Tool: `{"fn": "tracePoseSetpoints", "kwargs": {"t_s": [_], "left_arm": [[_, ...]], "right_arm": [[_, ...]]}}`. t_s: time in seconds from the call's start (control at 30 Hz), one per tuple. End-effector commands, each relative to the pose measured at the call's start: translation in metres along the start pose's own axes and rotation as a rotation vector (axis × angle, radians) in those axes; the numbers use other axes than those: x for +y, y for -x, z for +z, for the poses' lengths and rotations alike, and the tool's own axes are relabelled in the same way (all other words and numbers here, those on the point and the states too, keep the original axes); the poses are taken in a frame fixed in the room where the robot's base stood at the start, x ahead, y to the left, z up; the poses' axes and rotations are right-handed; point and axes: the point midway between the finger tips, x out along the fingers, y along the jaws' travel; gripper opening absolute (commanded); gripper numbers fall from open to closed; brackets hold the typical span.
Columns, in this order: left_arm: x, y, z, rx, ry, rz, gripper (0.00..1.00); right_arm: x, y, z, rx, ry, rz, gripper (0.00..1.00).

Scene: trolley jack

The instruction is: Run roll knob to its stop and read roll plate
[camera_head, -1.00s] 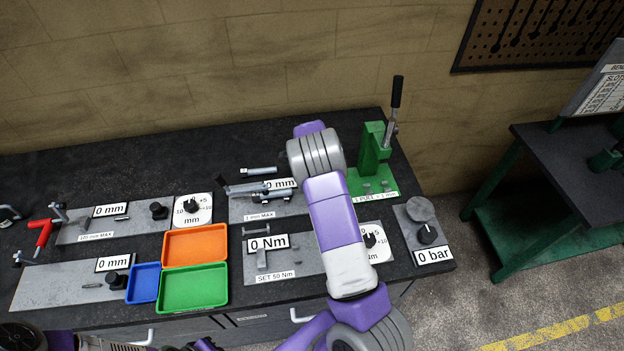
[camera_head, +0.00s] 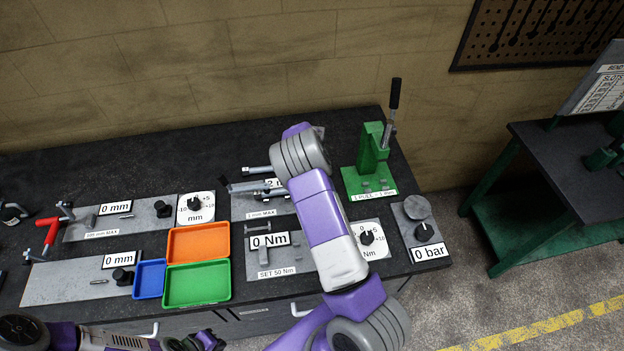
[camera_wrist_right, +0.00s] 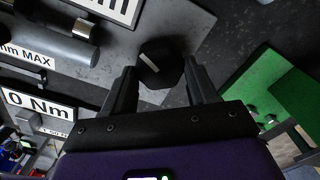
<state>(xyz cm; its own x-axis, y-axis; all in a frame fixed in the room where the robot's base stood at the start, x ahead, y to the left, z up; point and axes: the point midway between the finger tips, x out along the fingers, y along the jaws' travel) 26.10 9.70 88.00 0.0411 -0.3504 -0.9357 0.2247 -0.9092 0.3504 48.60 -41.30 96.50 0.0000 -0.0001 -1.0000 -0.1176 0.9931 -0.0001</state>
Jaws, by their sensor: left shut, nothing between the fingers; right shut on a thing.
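The roll plate (camera_head: 285,205) lies on the bench behind the torque plate, with metal rollers on it and a small label ending in "mm MAX". Its readout (camera_head: 271,183) shows what looks like a 2; the rest is hidden behind my right arm. In the right wrist view the black roll knob (camera_wrist_right: 160,63) with its pale pointer line sits between the fingers of my right gripper (camera_wrist_right: 160,82), which is shut on it. In the head view my right arm hides the knob and these fingers. My left gripper (camera_head: 206,341) is shut and empty, low at the bench front.
The torque plate reads 0 Nm (camera_head: 268,241). Orange (camera_head: 198,258), green (camera_head: 197,303) and blue (camera_head: 149,294) trays stand left of it. A green press (camera_head: 371,158) with an upright lever stands to the right of my right arm. A 0 bar gauge plate (camera_head: 428,253) is at the right edge.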

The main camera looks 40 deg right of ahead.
Motion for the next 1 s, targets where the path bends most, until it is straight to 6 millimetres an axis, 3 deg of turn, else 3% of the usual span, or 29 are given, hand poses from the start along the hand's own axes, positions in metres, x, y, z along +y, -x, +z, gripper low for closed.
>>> {"fn": "tracePoseSetpoints", "kwargs": {"t_s": [0.3,0.8,0.83,0.97,1.0], "left_arm": [[0.0014,0.0036,0.0002,0.000,0.000,0.000,0.00],[0.0014,0.0038,0.0002,0.000,0.000,0.000,0.00],[0.0014,0.0038,0.0002,0.000,0.000,0.000,0.00],[0.0014,0.0038,0.0002,0.000,0.000,0.000,0.00],[0.0014,0.0038,0.0002,0.000,0.000,0.000,0.00]], "right_arm": [[-0.0003,0.0011,0.0006,-0.002,-0.100,-0.002,0.27],[-0.0004,0.0008,0.0005,-0.002,-0.116,-0.002,0.27],[-0.0004,0.0008,0.0004,-0.002,-0.116,-0.002,0.62],[-0.0002,0.0006,0.0002,-0.001,-0.115,-0.001,0.82],[-0.0001,0.0005,0.0002,-0.001,-0.115,-0.001,0.83]]}}
